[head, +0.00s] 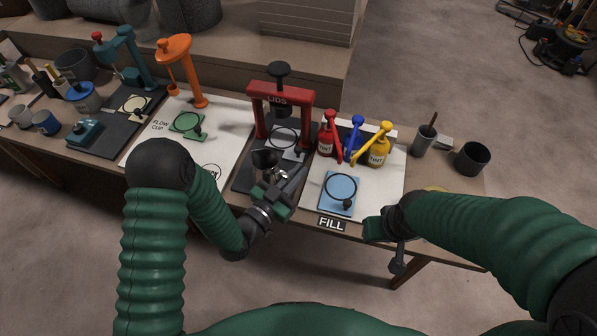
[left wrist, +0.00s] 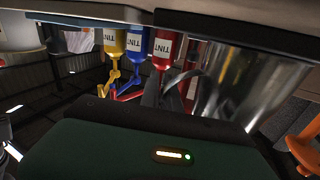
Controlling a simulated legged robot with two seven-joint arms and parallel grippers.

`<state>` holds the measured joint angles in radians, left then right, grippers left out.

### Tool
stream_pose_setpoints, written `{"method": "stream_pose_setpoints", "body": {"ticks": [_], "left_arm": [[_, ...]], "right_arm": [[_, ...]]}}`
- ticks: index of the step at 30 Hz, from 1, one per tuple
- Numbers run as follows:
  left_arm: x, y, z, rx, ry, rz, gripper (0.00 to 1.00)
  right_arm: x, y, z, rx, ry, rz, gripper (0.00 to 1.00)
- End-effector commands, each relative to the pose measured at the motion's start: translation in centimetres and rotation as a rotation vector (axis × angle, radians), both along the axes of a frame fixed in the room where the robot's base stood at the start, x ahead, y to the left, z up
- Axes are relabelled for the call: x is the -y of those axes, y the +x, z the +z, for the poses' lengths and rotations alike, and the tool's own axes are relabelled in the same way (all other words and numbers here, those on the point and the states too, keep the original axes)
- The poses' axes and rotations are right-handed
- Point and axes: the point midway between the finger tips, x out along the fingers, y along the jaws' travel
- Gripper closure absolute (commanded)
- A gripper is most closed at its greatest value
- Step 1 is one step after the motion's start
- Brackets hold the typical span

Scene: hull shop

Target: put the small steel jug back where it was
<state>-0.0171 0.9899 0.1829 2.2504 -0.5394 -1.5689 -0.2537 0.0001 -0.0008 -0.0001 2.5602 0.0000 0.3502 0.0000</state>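The small steel jug (head: 266,159) is at the front of the dark board under the red press, its dark mouth facing up. My left gripper (head: 283,186) is right at it and appears shut on it, though the contact is partly hidden. In the left wrist view the jug (left wrist: 242,88) shows as a large shiny steel surface close to the camera, right of the dark fingers. My right gripper (head: 384,227) is at the table's front edge, right of the FILL label, apart from the jug; its fingers are too unclear to read.
The red LIDS press (head: 281,92) stands behind the jug. Red (head: 327,137), blue (head: 353,134) and yellow (head: 377,150) tint bottles stand right of it, behind a blue pad (head: 339,193) on the white FILL sheet. The flow cup stand (head: 180,62) is orange. A dark cup (head: 472,158) is at far right.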

Motion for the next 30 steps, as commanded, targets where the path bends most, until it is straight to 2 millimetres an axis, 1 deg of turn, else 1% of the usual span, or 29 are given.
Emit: {"method": "stream_pose_setpoints", "body": {"ticks": [1,5,12,15,16,20,27,30], "left_arm": [[0.0,0.1,0.0,0.000,0.000,0.000,0.89],[0.1,0.1,0.0,0.000,0.002,0.000,0.72],[0.1,0.0,0.0,0.001,0.002,0.000,0.72],[0.1,0.1,0.6,0.001,0.002,0.000,0.72],[0.0,-0.1,0.5,0.000,0.001,0.000,0.72],[-1.6,-2.1,0.5,-0.004,0.002,0.002,0.72],[-5.5,-7.0,0.4,-0.004,0.002,0.003,0.72],[-6.6,-8.4,0.3,-0.003,0.002,0.002,0.72]], "right_arm": [[0.0,0.0,0.0,-0.001,0.000,0.000,0.64],[0.0,0.0,0.0,0.000,0.000,0.000,0.64],[0.0,0.0,0.0,0.000,0.000,0.000,0.64],[0.0,0.0,0.5,0.000,0.000,0.000,0.64],[0.0,0.0,0.5,0.000,0.000,0.000,0.64],[0.0,0.0,1.0,0.000,0.000,0.000,0.64],[0.0,0.0,1.7,0.000,0.000,0.000,0.64],[0.0,0.0,1.8,0.000,0.000,0.000,0.64]]}}
